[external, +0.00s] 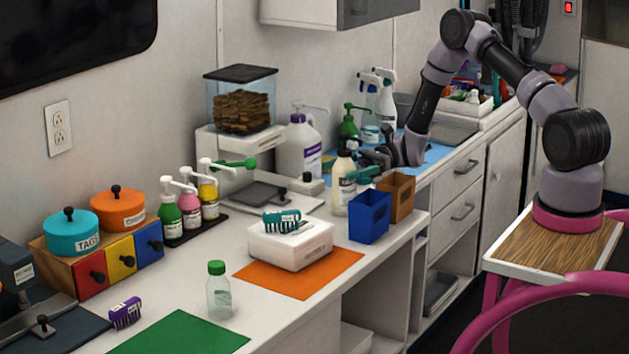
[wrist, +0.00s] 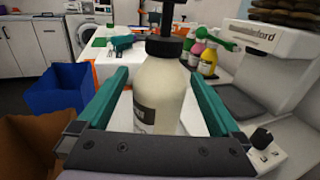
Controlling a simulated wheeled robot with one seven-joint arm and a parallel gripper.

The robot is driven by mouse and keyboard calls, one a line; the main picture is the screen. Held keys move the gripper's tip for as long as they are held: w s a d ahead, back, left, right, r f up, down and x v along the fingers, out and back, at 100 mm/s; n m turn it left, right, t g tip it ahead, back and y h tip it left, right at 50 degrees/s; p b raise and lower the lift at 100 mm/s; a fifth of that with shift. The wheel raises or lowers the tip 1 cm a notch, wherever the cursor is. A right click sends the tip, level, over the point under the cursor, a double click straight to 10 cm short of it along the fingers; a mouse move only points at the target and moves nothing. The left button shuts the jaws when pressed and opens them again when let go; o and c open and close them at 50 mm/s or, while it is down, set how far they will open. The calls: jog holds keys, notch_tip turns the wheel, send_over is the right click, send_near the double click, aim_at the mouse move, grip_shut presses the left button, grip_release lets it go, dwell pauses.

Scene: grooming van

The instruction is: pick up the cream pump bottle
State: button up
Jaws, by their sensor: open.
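The cream pump bottle (external: 341,192) stands upright on the counter in the external view, with a dark pump top. In the wrist view the cream pump bottle (wrist: 165,95) fills the middle, between the two teal fingers. My gripper (external: 366,163) is at the bottle's upper body in the external view, its fingers partly hidden. In the wrist view my gripper (wrist: 163,92) is open, with one finger on each side of the bottle. A gap shows between the left finger and the bottle; the right finger is nearer to it. The bottle's lower part is hidden by my gripper's palm.
A blue bin (external: 370,217) and a brown bin (external: 397,197) stand close on the right. A white scale (external: 268,190) is to the left, and a white box (external: 290,250) with a teal brush is in front. A large white jug (external: 304,150) stands behind.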

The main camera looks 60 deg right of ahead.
jog(key=c, duration=1.5)
grip_shut()
jog(key=shift+r, duration=0.1)
